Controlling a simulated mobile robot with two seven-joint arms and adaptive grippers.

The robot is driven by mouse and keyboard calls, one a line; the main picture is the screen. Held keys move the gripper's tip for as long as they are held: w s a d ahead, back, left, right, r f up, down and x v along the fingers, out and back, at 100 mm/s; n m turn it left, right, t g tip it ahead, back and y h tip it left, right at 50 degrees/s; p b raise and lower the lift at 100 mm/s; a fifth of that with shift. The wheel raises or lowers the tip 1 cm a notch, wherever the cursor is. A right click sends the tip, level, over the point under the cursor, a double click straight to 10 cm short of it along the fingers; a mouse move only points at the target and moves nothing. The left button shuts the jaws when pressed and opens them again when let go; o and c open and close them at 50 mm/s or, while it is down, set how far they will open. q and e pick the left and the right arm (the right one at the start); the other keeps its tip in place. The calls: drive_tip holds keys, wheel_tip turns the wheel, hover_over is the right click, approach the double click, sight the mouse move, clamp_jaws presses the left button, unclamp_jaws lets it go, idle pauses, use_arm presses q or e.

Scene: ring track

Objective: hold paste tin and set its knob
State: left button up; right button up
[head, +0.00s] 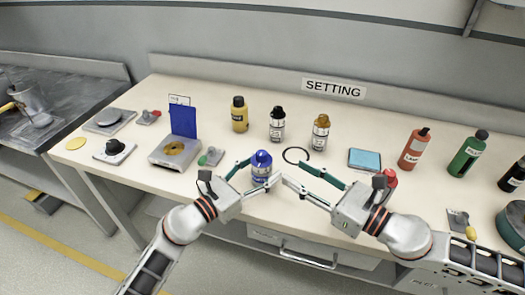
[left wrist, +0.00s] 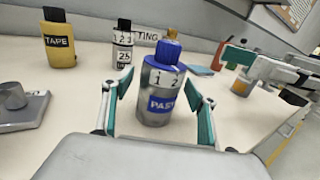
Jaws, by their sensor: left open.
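The paste tin (head: 261,168) is a blue and silver bottle with a blue ribbed knob on top, upright near the table's front edge. The left wrist view shows the tin (left wrist: 158,95) with its "PASTE" label, partly cut off, and the digits 1 and 2 above it. My left gripper (head: 265,170) is open, with one finger on each side of the tin and gaps visible in the left wrist view. My right gripper (head: 291,171) is just right of the tin.
Behind stand a yellow tape bottle (head: 240,114), a black-capped bottle (head: 277,124) and an amber bottle (head: 320,132). A black ring (head: 296,155) and a blue pad (head: 364,160) lie nearby. A grey device with a blue panel (head: 183,122) is left. Red (head: 414,149) and green (head: 467,154) bottles stand right.

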use_arm(q)
drive_tip(key=v, duration=1.2)
drive_tip(key=shift+a, duration=0.1)
